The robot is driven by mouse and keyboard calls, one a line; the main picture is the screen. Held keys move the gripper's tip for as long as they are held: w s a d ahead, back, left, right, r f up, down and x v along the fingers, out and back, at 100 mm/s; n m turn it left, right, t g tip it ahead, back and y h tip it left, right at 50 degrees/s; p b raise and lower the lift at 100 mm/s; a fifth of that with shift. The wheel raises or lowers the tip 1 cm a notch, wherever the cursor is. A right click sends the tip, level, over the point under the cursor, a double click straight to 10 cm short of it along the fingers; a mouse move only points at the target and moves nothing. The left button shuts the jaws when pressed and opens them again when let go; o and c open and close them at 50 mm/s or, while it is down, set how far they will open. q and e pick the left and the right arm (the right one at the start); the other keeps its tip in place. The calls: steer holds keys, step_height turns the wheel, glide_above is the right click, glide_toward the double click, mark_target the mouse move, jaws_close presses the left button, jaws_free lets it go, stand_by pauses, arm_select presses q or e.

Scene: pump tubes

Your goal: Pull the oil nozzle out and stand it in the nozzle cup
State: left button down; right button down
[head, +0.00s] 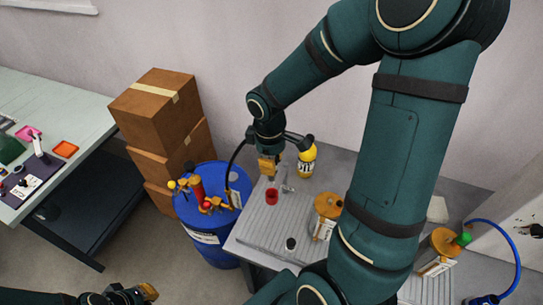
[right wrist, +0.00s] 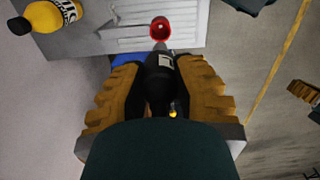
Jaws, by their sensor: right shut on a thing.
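My right gripper (head: 268,166) is shut on the black oil nozzle (right wrist: 161,85), above the grey bench. In the right wrist view its ridged fingers (right wrist: 160,98) press the nozzle's body from both sides. The nozzle's grey tip points toward the red cup, and I cannot tell whether they touch. The red cup (head: 271,197) stands upright on the bench just below the gripper; it also shows in the right wrist view (right wrist: 152,31). A black hose (head: 235,160) arcs from the gripper toward the blue drum (head: 213,250). My left gripper (head: 146,292) is low at the front; its opening is unclear.
A yellow bottle (head: 307,163) and a small grey metal piece (head: 287,186) stand near the cup. A pump with orange fittings (head: 203,203) sits on the drum. Stacked boxes (head: 155,105) stand behind the drum.

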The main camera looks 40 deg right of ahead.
steer(key=shift+f, duration=0.1)
steer(key=shift+f+b, duration=2.5)
steer(key=shift+f, duration=0.35)
steer(key=shift+f+b, duration=2)
steer(key=shift+f, duration=0.35)
steer(key=c, duration=0.8)
jaws_free()
steer(key=shift+r, duration=0.1)
steer(key=r, duration=1.1)
steer(key=shift+w+a+r, duration=0.15)
steer(key=shift+w+r, duration=0.05)
steer(key=shift+w, duration=0.05)
steer(key=shift+r, duration=0.2)
